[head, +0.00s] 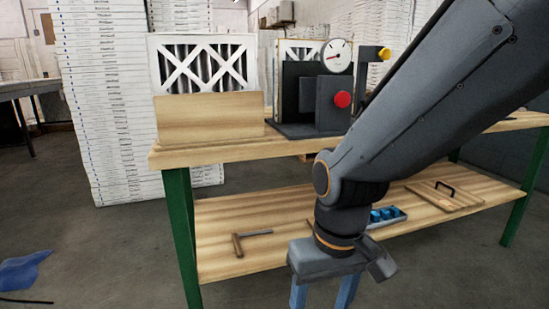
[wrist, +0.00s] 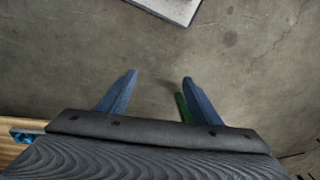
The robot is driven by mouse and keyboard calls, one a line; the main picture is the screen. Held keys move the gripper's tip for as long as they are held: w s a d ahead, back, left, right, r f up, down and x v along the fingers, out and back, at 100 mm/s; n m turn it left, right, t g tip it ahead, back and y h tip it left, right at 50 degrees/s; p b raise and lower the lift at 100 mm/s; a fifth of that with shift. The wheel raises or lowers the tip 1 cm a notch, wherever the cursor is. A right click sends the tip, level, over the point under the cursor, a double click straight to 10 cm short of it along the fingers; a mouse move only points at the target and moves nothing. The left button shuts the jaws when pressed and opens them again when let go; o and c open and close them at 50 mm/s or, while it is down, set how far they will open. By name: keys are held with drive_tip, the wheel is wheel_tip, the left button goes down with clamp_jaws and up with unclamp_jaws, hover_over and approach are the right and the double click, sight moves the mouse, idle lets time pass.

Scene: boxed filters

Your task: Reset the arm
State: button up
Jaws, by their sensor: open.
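My arm reaches in from the upper right of the head view and bends down in front of the workbench. My gripper (head: 322,296) points down in front of the lower shelf, its blue fingers cut off by the bottom edge. In the wrist view my gripper (wrist: 158,82) shows two blue fingers spread apart with bare concrete floor below. It is open and holds nothing.
The workbench (head: 205,153) has green legs and a lower shelf (head: 222,262) with tools and a tray (head: 400,213) of blue parts. Boxed stacks (head: 105,130) stand behind.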

drive_tip(key=s+d+r+m+p, duration=0.2)
drive_tip(key=d+r+m+p, duration=0.1)
drive_tip(key=d+r+p, duration=0.8)
drive_tip(key=shift+s+d+r+h+p, duration=0.35)
drive_tip(key=shift+r+p, duration=1.3)
drive_tip(key=shift+p, duration=1.55)
